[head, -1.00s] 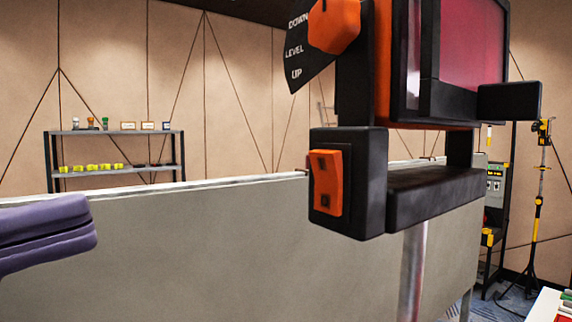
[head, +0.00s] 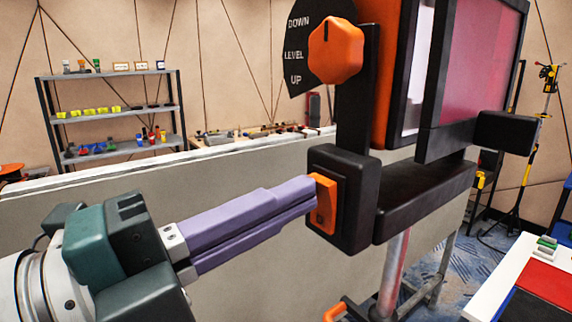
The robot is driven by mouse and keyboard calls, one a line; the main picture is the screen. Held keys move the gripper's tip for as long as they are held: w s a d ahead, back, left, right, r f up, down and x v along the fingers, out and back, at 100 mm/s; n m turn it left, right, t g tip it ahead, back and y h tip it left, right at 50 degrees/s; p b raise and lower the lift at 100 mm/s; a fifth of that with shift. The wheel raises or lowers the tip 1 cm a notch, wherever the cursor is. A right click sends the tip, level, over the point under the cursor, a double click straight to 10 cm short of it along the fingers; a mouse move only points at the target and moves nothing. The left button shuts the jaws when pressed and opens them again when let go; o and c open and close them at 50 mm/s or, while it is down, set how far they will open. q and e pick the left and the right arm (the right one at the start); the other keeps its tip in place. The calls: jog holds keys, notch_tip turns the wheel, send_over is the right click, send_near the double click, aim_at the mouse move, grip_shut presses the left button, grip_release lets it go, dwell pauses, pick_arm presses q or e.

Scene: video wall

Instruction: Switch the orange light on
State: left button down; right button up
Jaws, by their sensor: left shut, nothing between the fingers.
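The orange light (head: 400,80) is a black and orange panel lamp with a pinkish front, at the upper right of the head view. An orange rocker switch (head: 326,212) sits on a black box (head: 357,205) below it. My left gripper (head: 308,192) is shut and empty. Its purple fingertips are at the upper part of the rocker, touching it or very close, and hide part of it. An orange knob (head: 336,50) is above, beside a black plate (head: 299,62) marked DOWN, LEVEL and UP. My right gripper is not in view.
A long grey partition (head: 60,222) runs behind the lamp. A shelf (head: 110,108) with small items stands at the back left. A white table (head: 500,290) is at the lower right, and a yellow and black tripod (head: 533,150) stands behind it.

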pick_arm(q)
jog(key=shift+w+d, duration=0.1)
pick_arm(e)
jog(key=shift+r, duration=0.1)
pick_arm(q)
jog(key=shift+w+d+r, duration=0.1)
jog(key=shift+w+d, duration=0.05)
jog(key=shift+d, duration=0.05)
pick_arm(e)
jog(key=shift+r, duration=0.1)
pick_arm(q)
jog(key=shift+a, duration=0.15)
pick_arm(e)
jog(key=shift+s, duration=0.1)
